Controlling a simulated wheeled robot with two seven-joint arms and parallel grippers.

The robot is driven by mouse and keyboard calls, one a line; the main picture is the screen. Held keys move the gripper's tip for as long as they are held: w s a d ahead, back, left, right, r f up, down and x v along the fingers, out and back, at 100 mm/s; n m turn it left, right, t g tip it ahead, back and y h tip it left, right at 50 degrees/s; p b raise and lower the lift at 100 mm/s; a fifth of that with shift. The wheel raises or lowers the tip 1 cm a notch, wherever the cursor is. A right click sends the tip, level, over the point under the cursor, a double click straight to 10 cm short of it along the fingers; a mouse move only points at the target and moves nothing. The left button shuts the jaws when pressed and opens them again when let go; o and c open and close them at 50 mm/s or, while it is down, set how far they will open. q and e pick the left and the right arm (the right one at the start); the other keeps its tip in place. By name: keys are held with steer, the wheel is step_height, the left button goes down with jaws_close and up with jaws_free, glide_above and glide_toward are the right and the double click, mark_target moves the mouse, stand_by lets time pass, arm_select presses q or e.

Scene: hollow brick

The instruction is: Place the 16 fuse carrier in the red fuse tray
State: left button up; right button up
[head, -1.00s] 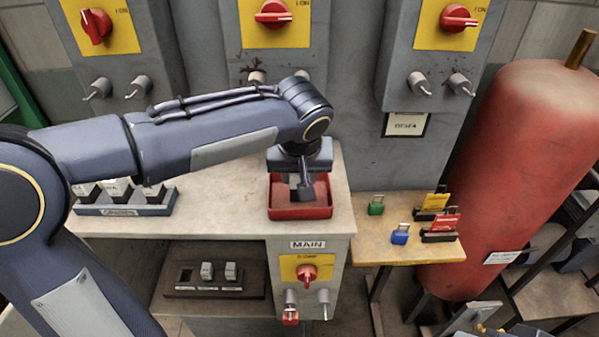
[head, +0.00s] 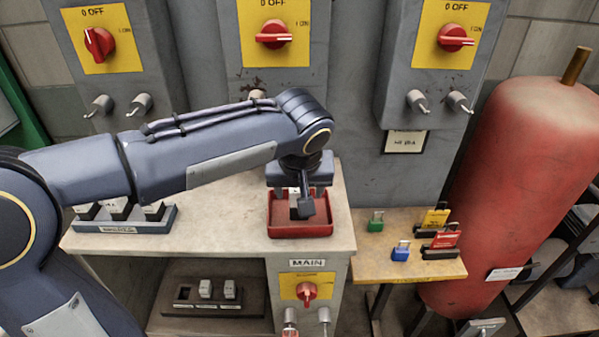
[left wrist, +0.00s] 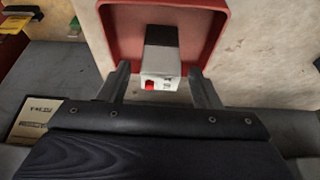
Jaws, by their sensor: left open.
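The red fuse tray (head: 301,231) stands on the bench top, at the front right. A white and black fuse carrier (left wrist: 160,62) lies in it; its white end, with a red spot, points toward my gripper in the left wrist view. Its number cannot be read. My left gripper (head: 303,210) points down at the tray. In the left wrist view, its two fingers (left wrist: 160,88) are spread, one on each side of the carrier's white end, with gaps between. In the head view, the arm and gripper hide most of the carrier. My right gripper is not in view.
A rack (head: 124,226) with several carriers stands on the bench at left, partly behind my arm. A dark holder (head: 212,310) below has two white carriers and an empty slot. A side table (head: 385,262) at right holds padlocks and tags. A red tank (head: 530,180) stands beyond.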

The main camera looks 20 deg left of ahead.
arm_select(q)
steer(key=v, duration=1.1)
steer(key=s+a+f+m+h, duration=0.1)
steer(key=s+a+f+h, duration=0.1)
steer(key=s+a+f, duration=0.7)
steer(key=s+f+t+h, duration=0.1)
steer(key=s+f+h, duration=0.2)
steer(key=s+f, duration=0.5)
steer(key=shift+s+f, duration=0.4)
steer(key=shift+f, duration=0.45)
steer(key=shift+d+m, duration=0.15)
steer(key=shift+m, duration=0.15)
